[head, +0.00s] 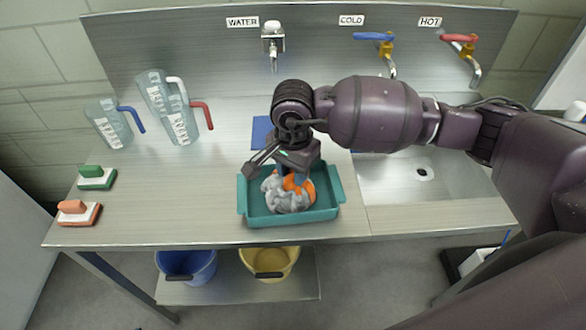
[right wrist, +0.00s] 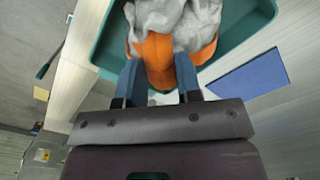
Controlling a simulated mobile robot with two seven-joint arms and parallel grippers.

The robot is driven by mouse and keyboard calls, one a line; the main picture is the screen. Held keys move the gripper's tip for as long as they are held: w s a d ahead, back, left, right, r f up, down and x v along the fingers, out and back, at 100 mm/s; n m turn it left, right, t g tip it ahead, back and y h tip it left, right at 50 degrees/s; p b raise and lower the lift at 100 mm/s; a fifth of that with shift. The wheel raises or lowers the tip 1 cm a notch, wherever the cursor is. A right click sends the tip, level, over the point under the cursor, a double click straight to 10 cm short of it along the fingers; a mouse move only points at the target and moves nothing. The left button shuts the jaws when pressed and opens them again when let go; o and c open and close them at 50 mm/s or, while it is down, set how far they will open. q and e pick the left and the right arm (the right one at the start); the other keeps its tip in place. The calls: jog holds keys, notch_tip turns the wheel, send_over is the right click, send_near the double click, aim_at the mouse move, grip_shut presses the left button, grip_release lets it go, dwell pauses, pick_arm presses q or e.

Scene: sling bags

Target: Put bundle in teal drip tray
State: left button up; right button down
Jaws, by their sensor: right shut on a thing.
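The bundle (head: 286,194) is a grey crumpled cloth-like mass with an orange part (right wrist: 157,52). It is inside the teal drip tray (head: 320,212), within its walls, on the steel counter. My right gripper (head: 300,178) comes down over the bundle from above. In the right wrist view its two blue-grey fingers (right wrist: 157,82) are closed on the orange part. Whether the bundle rests on the tray floor or hangs just above it I cannot tell. My left gripper is not in view.
Green (head: 96,178) and orange (head: 79,212) brushes lie at the left edge. A blue mat (head: 262,132) lies behind the tray. The sink (head: 422,190) is at right. Blue (head: 186,266) and yellow (head: 268,262) buckets sit below.

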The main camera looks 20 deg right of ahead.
jog(key=shift+f, duration=0.1)
jog(key=c, duration=0.8)
grip_release()
notch_tip(320, 180, up, 12)
jog(key=shift+r+b, duration=0.15)
jog(key=shift+b, duration=0.15)
